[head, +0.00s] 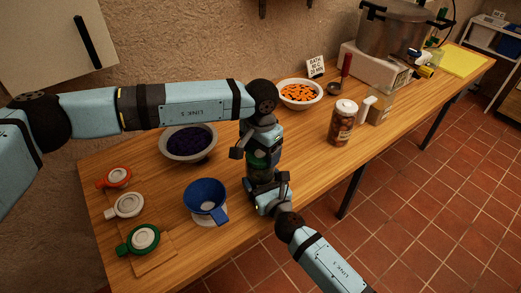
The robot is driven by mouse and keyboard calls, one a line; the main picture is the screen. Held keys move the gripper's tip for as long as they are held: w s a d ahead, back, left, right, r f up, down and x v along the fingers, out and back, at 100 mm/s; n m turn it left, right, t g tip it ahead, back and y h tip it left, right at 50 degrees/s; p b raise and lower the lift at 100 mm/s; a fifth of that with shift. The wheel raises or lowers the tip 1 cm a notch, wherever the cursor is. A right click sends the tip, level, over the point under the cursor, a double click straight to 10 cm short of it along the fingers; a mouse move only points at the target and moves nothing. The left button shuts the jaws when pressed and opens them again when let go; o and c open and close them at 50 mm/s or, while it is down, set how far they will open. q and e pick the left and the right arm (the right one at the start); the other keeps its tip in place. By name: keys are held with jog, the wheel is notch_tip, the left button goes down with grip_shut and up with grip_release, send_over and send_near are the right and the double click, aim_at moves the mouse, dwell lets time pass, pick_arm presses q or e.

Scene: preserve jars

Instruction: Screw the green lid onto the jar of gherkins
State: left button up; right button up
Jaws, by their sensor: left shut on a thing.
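The jar of gherkins (261,159) shows as a green patch of glass between my two grippers, above the middle of the table. My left gripper (259,150) reaches down from above and is shut on the jar's upper part. My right gripper (267,181) comes from the lower right and sits at the jar's lower part. Whether its fingers press on the jar is hidden. The jar's mouth and base are covered. The green lid (143,238), a green ring with a pale centre and a tab, lies on a wooden board at the front left, apart from both grippers.
A red lid (117,177) and a white lid (130,205) lie behind the green one. A blue funnel (205,196) stands left of the grippers. A dark-filled bowl (165,155), an orange-filled bowl (283,101) and another jar (341,127) stand farther back.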

pick_arm(q)
jog(key=shift+m, duration=0.9)
jog(key=o, duration=0.9)
jog(key=shift+c, duration=0.2)
jog(key=shift+r, duration=0.15)
notch_tip(320, 180, up, 4)
jog(key=shift+r, duration=0.15)
jog(key=shift+c, duration=0.2)
